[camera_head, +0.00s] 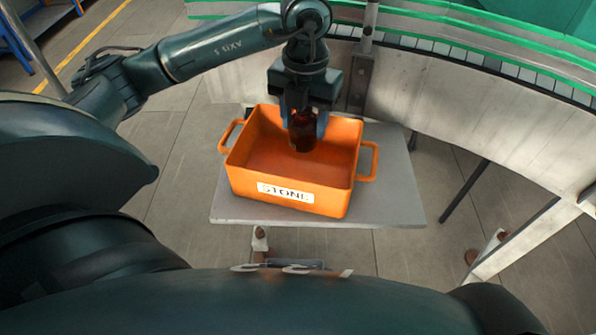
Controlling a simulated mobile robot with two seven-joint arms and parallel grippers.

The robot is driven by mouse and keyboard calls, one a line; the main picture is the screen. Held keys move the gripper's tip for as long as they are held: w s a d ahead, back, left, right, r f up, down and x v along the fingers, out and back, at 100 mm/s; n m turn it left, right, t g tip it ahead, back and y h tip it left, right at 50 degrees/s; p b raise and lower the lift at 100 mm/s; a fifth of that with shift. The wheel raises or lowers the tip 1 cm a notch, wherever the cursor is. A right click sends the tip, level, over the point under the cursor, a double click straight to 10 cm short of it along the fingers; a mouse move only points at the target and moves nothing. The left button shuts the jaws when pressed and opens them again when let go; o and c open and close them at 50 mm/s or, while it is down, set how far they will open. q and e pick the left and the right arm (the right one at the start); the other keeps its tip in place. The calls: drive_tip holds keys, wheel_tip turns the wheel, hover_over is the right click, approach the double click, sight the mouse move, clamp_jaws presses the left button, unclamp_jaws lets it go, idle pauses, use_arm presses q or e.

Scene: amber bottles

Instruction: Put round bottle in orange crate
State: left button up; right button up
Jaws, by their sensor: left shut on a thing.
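An orange crate (240,178) with a handle at each end and a white label reading "STONE" stands on a grey table. My left gripper (305,118) is over the right half of the crate, pointing down, and is shut on a dark amber bottle (303,136). The bottle hangs upright between the fingers, over the crate's opening. Its upper part is hidden by the gripper, and I cannot tell whether its base touches the crate floor. The visible crate floor is empty. My right gripper is not in view.
The grey table (392,200) has bare room to the right of the crate. A curved conveyor (450,95) with green rails runs behind the table, its metal side wall close to the crate's back. A blue frame (15,40) stands at the far left.

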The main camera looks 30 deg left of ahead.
use_arm(q)
drive_tip(key=n, duration=0.2)
drive_tip(key=a+n, duration=0.1)
drive_tip(key=n, duration=0.2)
drive_tip(key=shift+w, duration=0.15)
drive_tip(key=n, duration=0.6)
drive_tip(key=shift+w+a+b, duration=0.15)
drive_tip(key=shift+a+b, duration=0.2)
drive_tip(key=shift+b, duration=0.05)
hover_over(298, 171)
wheel_tip(298, 171, down, 10)
drive_tip(key=shift+r, duration=0.1)
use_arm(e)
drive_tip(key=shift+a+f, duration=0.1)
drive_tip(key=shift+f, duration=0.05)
use_arm(q)
drive_tip(key=shift+f, duration=0.2)
drive_tip(key=o, duration=1)
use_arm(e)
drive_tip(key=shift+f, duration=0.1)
